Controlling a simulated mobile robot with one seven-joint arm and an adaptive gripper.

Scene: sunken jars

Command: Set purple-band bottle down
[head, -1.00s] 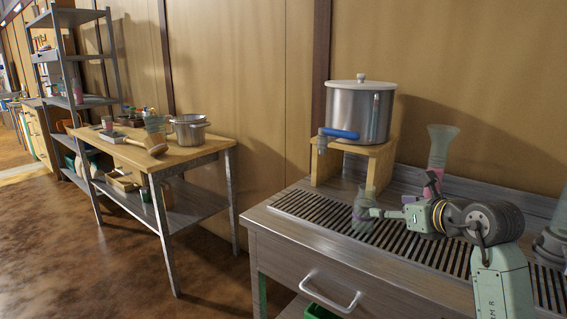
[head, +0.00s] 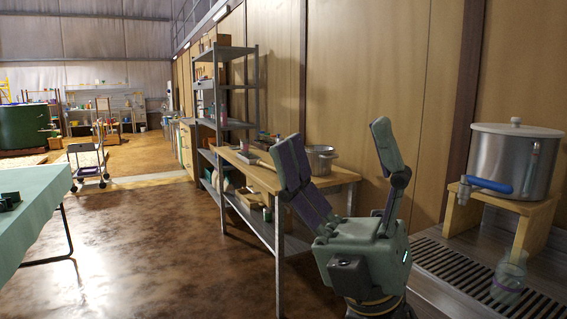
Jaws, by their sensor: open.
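A clear bottle (head: 508,279) with a faint purplish band stands upright on the slatted drip grate at the lower right. It is below the tap and in front of the wooden stand, and nothing holds it. My gripper (head: 335,140) is open and empty, with its two fingers spread wide and pointing up. It is well to the left of the bottle, apart from it and close to the camera.
A steel pot (head: 513,160) with a blue-handled tap sits on the wooden stand (head: 462,213). Behind my gripper, a wooden-topped workbench (head: 262,179) holds pans. A pale green table (head: 35,205) is at the left. The brown floor between is clear.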

